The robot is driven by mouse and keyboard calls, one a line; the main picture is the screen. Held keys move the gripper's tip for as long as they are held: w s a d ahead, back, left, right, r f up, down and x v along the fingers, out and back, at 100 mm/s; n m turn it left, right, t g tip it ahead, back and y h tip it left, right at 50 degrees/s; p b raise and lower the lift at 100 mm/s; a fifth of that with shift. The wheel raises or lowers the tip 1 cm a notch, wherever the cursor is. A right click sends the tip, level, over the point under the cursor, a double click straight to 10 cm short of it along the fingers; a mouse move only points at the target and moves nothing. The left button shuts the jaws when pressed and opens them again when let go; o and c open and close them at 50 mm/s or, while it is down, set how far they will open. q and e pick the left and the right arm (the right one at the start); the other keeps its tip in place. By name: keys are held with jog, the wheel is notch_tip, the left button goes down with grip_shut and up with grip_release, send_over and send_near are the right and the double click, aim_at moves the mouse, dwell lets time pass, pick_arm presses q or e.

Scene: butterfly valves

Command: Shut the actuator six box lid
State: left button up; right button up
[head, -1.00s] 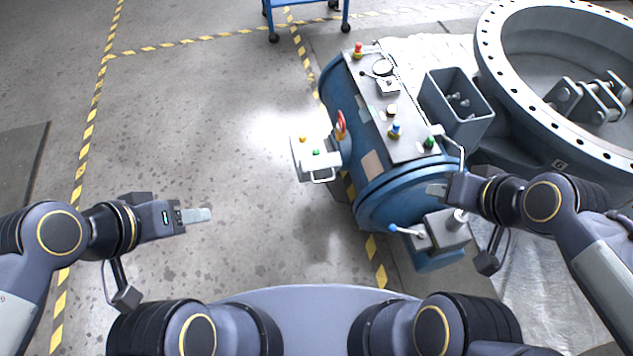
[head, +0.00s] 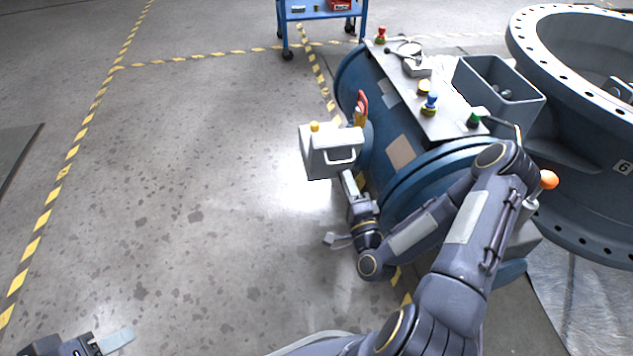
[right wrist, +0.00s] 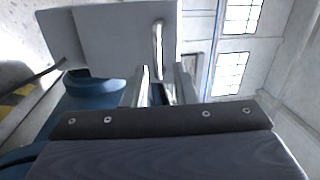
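The pale grey box (head: 316,165) sits on the left side of the blue actuator cylinder (head: 400,125), with a yellow knob on top. Its lid panel (head: 342,138) carries a bar handle (head: 341,158); how far the lid stands open is hard to tell. My right gripper (head: 347,180) is just below the handle. In the right wrist view its two fingers (right wrist: 164,88) are apart, pointing at the panel (right wrist: 110,35), with the handle (right wrist: 158,48) beyond the gap. My left gripper (head: 115,340) is low at the left edge, away from the box; its opening cannot be seen.
A red handle (head: 362,103) stands close behind the box. The cylinder's top plate has several coloured knobs and a grey open bin (head: 497,95) beside it. A large flanged valve (head: 590,150) marked 6 is at right. The floor to the left is clear.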

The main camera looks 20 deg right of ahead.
aim_at(343, 162)
jog(key=shift+m+h, duration=0.6)
jog(key=x, duration=0.5)
jog(key=b+x, duration=0.1)
jog(key=x, duration=0.1)
jog(key=shift+w+d+f, duration=0.15)
jog(key=shift+w+f, duration=0.1)
grip_shut()
